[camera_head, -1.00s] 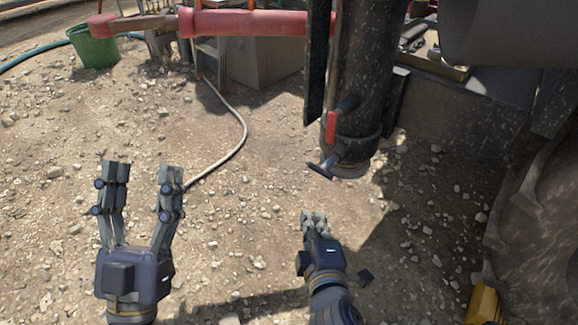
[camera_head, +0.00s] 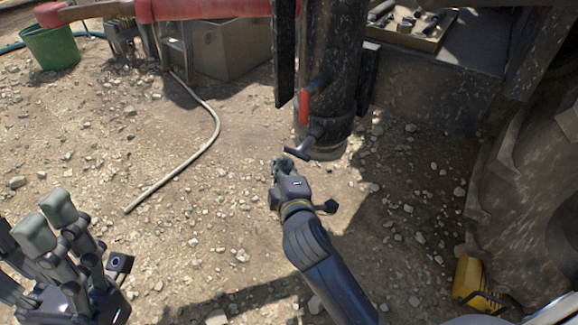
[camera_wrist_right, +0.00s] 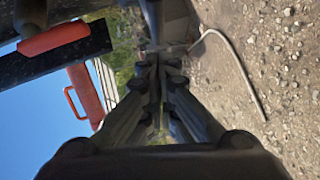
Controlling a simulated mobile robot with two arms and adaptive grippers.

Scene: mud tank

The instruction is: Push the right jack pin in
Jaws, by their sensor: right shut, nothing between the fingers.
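The jack leg (camera_head: 335,75) is a dark, mud-spattered post in the head view. The jack pin (camera_head: 303,146) is a dark T-shaped handle sticking out to the left near the leg's foot, below a red-gripped lever (camera_head: 304,106). My right gripper (camera_head: 280,162) is shut and empty, its fingertips just below and left of the pin's handle; whether they touch it I cannot tell. In the right wrist view its fingers (camera_wrist_right: 150,65) are together. My left gripper (camera_head: 25,232) is open and empty at the lower left.
A green bucket (camera_head: 50,46) and a hose (camera_head: 180,170) lie on the gravel at the left. A large wheel (camera_head: 540,175) and a yellow object (camera_head: 482,285) stand at the right. A tray of parts (camera_head: 415,27) is behind the leg.

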